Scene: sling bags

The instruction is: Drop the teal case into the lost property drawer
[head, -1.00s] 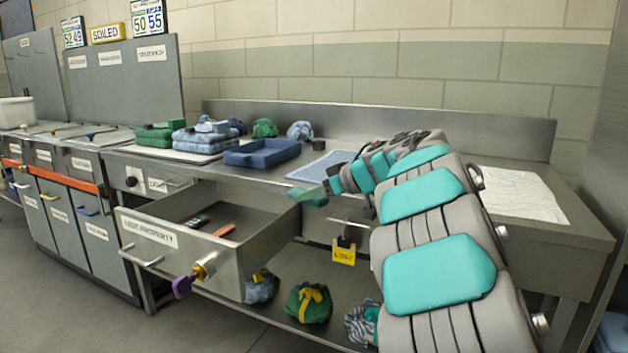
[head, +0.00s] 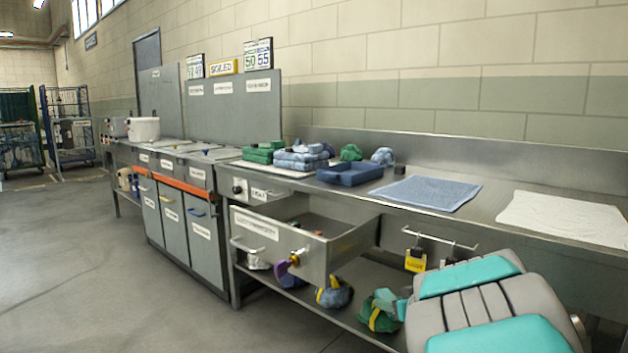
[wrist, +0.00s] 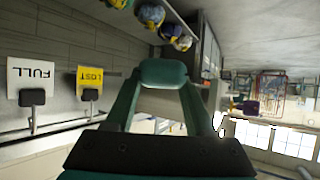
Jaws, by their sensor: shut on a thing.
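The teal case (wrist: 163,73) is a small rounded block between the fingertips of my gripper (wrist: 160,82) in the wrist view. The gripper is shut on it. In the head view my arm reaches in from the lower right, low in front of the bench; its gripper end is small and hard to make out beside the green bag. The lost property drawer (head: 282,252) is pulled out under the counter, left of my arm, with its label on the front. Its far inside is partly hidden. The case is outside the drawer.
Several bags lie on the lower shelf, including a green one with yellow (head: 380,318). A yellow LOST tag (head: 416,260) hangs from a rail. Floor at left is clear.

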